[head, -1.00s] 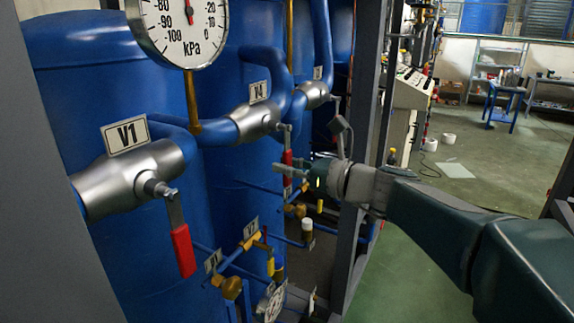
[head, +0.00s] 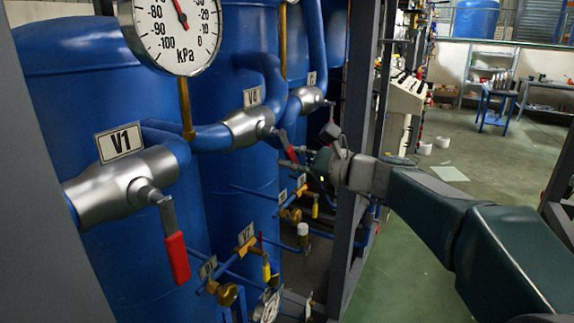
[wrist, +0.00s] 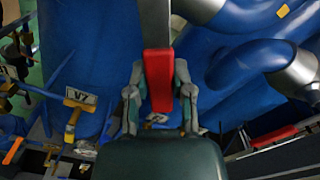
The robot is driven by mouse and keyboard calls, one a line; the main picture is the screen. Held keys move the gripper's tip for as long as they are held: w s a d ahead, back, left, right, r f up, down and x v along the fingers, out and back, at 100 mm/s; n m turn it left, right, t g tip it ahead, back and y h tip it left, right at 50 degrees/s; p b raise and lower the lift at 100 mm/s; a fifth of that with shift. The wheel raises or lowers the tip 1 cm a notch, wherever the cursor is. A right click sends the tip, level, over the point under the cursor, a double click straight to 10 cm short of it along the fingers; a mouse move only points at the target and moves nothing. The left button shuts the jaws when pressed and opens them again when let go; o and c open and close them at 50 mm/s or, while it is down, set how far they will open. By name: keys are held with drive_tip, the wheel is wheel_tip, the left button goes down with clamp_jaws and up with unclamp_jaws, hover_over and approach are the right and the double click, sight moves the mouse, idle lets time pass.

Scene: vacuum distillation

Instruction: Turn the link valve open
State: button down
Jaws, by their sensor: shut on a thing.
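The link valve appears to be the middle silver valve (head: 248,126), under a tag that seems to read V4 (head: 252,97). Its lever has a red grip (head: 290,152) and slants down to the right. My gripper (head: 304,155) is at the lower end of this lever. In the wrist view the red grip (wrist: 158,80) lies between the two fingers of my gripper (wrist: 160,95), which are shut on it. The head view partly hides the far finger and the contact.
Valve V1 (head: 125,185) stands nearer, with its red lever (head: 177,258) hanging down. A kPa gauge (head: 175,30) is above. Small yellow-handled valves (head: 266,270) and thin blue pipes lie below. A grey frame post (head: 360,130) stands close behind my wrist.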

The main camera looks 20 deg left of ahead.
drive_tip(key=n, duration=0.1)
drive_tip(key=w+r+n, duration=0.1)
drive_tip(key=shift+w+r+n, duration=0.1)
drive_tip(key=shift+w+n, duration=0.15)
drive_tip(key=shift+n, duration=0.15)
drive_tip(key=n, duration=0.1)
drive_tip(key=w+r+n, duration=0.1)
drive_tip(key=shift+r+n, duration=0.2)
drive_tip(key=shift+n, duration=0.2)
drive_tip(key=shift+w+d+r+n, duration=0.15)
drive_tip(key=shift+r+n, duration=0.15)
drive_tip(key=shift+n, duration=0.3)
drive_tip(key=shift+w+a+r+n, duration=0.1)
drive_tip(key=shift+r+n, duration=0.2)
drive_tip(key=shift+n, duration=0.3)
drive_tip(key=shift+w+r+n, duration=0.1)
drive_tip(key=shift+r+n, duration=0.6)
drive_tip(key=shift+n, duration=0.5)
drive_tip(key=shift+c, duration=2.4)
unclamp_jaws()
drive_tip(key=shift+r, duration=0.1)
